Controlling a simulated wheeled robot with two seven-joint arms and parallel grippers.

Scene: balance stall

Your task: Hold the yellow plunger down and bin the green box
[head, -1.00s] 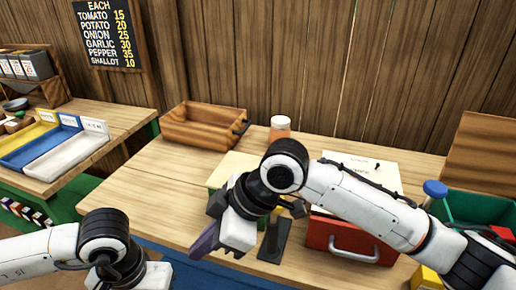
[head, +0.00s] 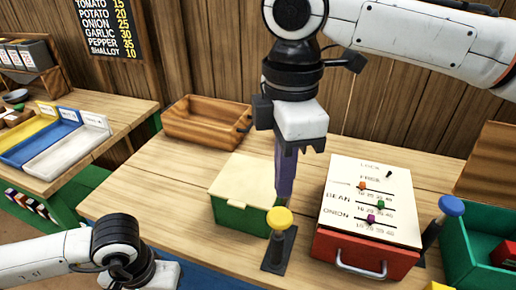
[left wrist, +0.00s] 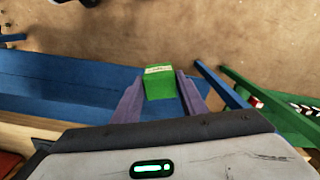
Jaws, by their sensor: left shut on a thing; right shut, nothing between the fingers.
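The yellow plunger (head: 279,218) stands upright on a dark base at the table's front, its knob up. My right gripper (head: 285,190) points down with shut, empty fingers just above or behind the knob; I cannot tell if they touch. The small green box (left wrist: 158,82) is between the purple fingers of my left gripper (left wrist: 160,100) in the left wrist view, which is shut on it. In the head view the left fingers and this box are hidden. A green bin with a cream lid (head: 248,181) stands left of the plunger, lid down.
A red drawer unit with a slider panel (head: 372,205) stands right of the plunger. A blue-knobbed plunger (head: 451,206) and green crate (head: 452,258) are further right. A wooden crate (head: 205,125) sits at the back. The table's left part is clear.

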